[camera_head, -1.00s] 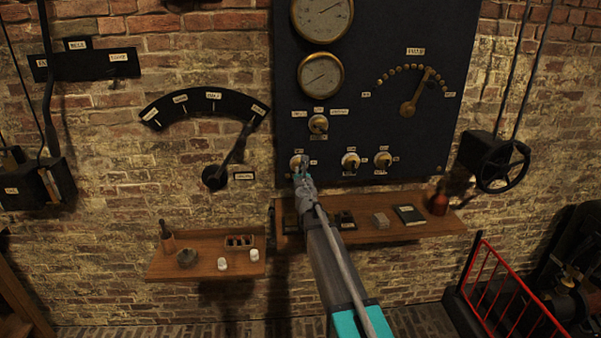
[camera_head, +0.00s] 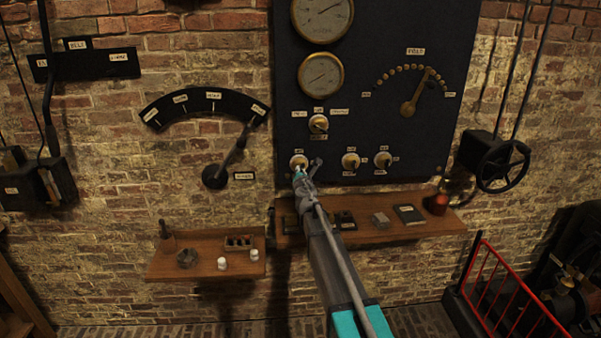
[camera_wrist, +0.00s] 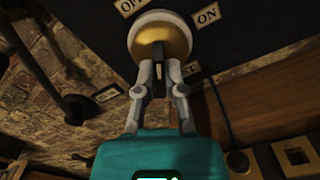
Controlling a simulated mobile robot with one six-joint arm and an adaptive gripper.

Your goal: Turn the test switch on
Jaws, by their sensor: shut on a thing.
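The test switch (camera_head: 299,160) is a round brass knob low on the left of the dark panel. In the wrist view the switch (camera_wrist: 160,38) shows a brass face with a dark lever in its middle, with OFF and ON labels at its upper left and upper right. A label partly hidden by a finger ends in "ST". My gripper (camera_wrist: 159,72) is shut on the switch's dark lever, one finger on each side. In the head view my gripper (camera_head: 298,172) reaches up to the switch from below. Which label the lever points to cannot be told.
Two similar switches (camera_head: 350,160) (camera_head: 382,160) sit to the right on the panel. A wooden shelf (camera_head: 440,226) with small items lies below, close to my arm. A long lever (camera_head: 232,155) is on the wall at left. A red railing (camera_head: 510,290) stands at lower right.

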